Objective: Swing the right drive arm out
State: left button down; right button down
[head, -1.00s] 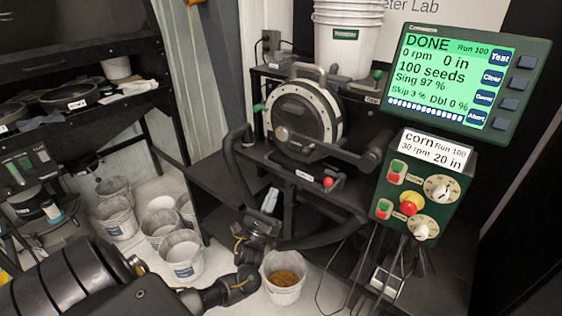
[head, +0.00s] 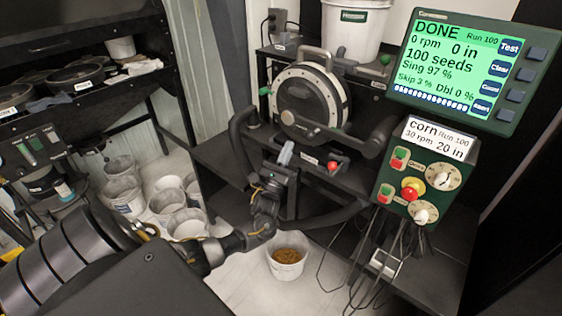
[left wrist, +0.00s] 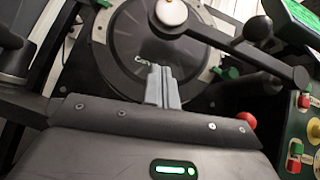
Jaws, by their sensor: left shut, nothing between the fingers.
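The right drive arm (head: 345,139) is a dark bar running across the lower face of the round seed meter (head: 305,100) to a thick black end at the right. In the left wrist view the drive arm (left wrist: 235,45) slants down to the right from a pale round hub. My left gripper (head: 285,152) is shut and empty, its grey fingers pointing up just below the meter. In the left wrist view its fingers (left wrist: 163,84) stand together in front of the meter's lower face, apart from the drive arm. My right gripper is not in view.
A red knob (head: 333,166) sits just right of my left fingers. A black curved bar (head: 325,218) loops below the meter. The control box (head: 425,175) and green display (head: 455,75) stand at the right. A bucket of seed (head: 287,258) is on the floor.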

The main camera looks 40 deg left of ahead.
pick_arm(q)
jog(key=shift+w+a+r+p, duration=0.15)
jog(key=shift+r+p, duration=0.4)
jog(key=shift+r, duration=0.55)
jog(key=shift+a+r+p, duration=0.15)
jog(key=shift+r+p, duration=0.4)
jog(key=shift+r, duration=0.5)
